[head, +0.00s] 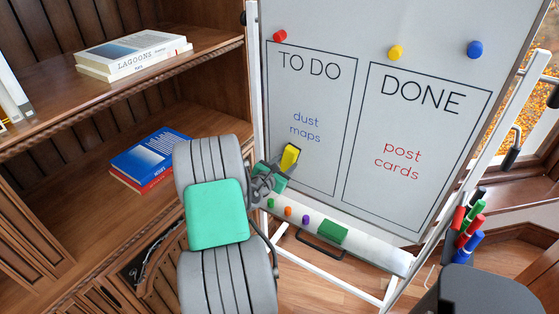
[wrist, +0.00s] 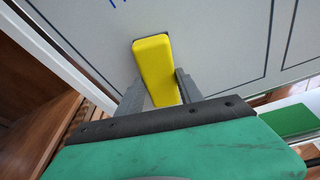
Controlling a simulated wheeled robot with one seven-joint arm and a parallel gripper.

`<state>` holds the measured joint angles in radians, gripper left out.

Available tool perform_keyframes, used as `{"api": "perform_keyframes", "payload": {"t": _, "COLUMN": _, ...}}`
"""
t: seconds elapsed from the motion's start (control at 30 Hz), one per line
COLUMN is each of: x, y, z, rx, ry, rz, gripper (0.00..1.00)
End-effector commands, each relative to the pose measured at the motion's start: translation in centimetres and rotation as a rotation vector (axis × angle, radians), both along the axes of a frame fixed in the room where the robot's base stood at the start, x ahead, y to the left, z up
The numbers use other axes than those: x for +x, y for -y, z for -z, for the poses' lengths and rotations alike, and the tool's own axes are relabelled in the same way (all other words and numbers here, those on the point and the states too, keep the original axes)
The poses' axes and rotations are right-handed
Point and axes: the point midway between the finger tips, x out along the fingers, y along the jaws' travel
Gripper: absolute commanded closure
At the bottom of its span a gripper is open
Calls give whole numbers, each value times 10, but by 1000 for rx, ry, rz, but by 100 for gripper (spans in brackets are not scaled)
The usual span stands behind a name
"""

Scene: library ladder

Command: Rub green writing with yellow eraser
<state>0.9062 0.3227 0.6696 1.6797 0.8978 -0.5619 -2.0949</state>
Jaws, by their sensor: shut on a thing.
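The whiteboard (head: 310,55) has a TO DO box on the left with blue writing, "dust maps" (head: 305,128), and a DONE box with red writing, "post cards" (head: 401,159). No green writing shows on the board. My gripper (head: 279,168) is shut on the yellow eraser (head: 290,156) at the lower left of the TO DO box, below the blue writing. In the wrist view the yellow eraser (wrist: 154,68) sticks out between both fingers, its far end at or very near the board. Whether it touches cannot be told.
The board's tray holds a green eraser (head: 332,233) and several small coloured magnets (head: 288,211). Red, yellow and blue magnets sit along the top. Several markers (head: 467,225) stand at the right edge. Wooden shelves with books (head: 150,157) are close on the left.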

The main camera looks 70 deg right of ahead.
Motion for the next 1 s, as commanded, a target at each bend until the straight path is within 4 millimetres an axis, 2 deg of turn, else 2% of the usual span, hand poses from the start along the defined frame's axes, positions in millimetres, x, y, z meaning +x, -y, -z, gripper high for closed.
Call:
{"api": "perform_keyframes", "payload": {"t": 0.2, "x": -22, "y": -5, "z": -3, "rx": 1, "ry": -1, "rz": 2, "gripper": 89}}
{"api": "perform_keyframes", "payload": {"t": 0.37, "x": -28, "y": -6, "z": -2, "rx": 0, "ry": -1, "rz": -1, "gripper": 89}}
{"api": "perform_keyframes", "payload": {"t": 0.63, "x": -56, "y": -8, "z": -3, "rx": 2, "ry": -1, "rz": 1, "gripper": 89}}
{"api": "perform_keyframes", "payload": {"t": 0.87, "x": -67, "y": -9, "z": -2, "rx": 0, "ry": -1, "rz": 3, "gripper": 89}}
{"api": "perform_keyframes", "payload": {"t": 1.0, "x": -81, "y": -11, "z": -4, "rx": 0, "ry": -1, "rz": 5, "gripper": 89}}
